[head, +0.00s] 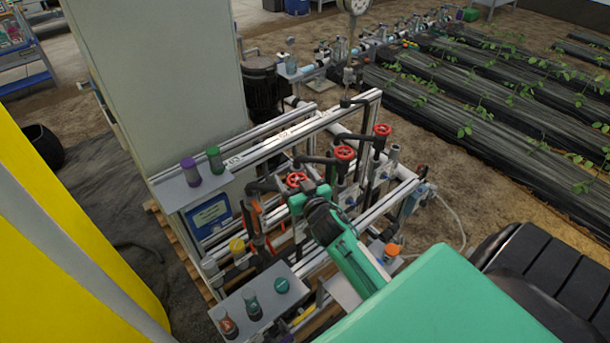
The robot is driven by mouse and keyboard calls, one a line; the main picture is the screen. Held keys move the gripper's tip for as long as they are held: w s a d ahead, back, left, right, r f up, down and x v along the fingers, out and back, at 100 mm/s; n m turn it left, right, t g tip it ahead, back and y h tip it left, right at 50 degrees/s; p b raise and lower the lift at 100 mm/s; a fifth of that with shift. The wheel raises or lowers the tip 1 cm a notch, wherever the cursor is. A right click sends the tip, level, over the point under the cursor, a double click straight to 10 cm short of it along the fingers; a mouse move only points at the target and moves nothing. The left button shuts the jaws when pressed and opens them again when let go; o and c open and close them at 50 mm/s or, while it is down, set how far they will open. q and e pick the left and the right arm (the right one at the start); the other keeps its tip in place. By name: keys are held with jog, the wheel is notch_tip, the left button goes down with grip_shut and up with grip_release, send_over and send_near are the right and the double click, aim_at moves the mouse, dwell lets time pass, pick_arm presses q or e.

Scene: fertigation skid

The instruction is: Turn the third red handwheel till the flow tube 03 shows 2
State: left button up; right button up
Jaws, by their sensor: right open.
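Three red handwheels stand in a slanting row on the skid's pipes: a near left one (295,179), a middle one (345,153) and a far right one (382,130). Counted from the near left, the far right one is third. My right gripper (303,200) is open, just in front of the near left handwheel and partly over its lower edge in the picture. I cannot tell whether it touches. It is apart from the other two. Flow tube 03 and its reading cannot be made out. My left gripper is out of view.
The skid's grey frame rail (262,150) crosses behind the handwheels. A shelf with purple (190,172) and green-capped (215,158) bottles is at left. A tray (262,318) with small jars stands in front. A tall grey cabinet (160,70) blocks the back left.

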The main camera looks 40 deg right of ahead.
pick_arm(q)
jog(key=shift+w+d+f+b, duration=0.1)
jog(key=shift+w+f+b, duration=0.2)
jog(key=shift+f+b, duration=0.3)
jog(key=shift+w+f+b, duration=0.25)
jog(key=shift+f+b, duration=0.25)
jog(key=shift+b, duration=0.15)
pick_arm(e)
jog(key=s+a, duration=0.2)
jog(key=s, duration=1.1)
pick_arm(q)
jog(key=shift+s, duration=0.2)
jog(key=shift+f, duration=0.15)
pick_arm(e)
jog(key=shift+a, duration=0.15)
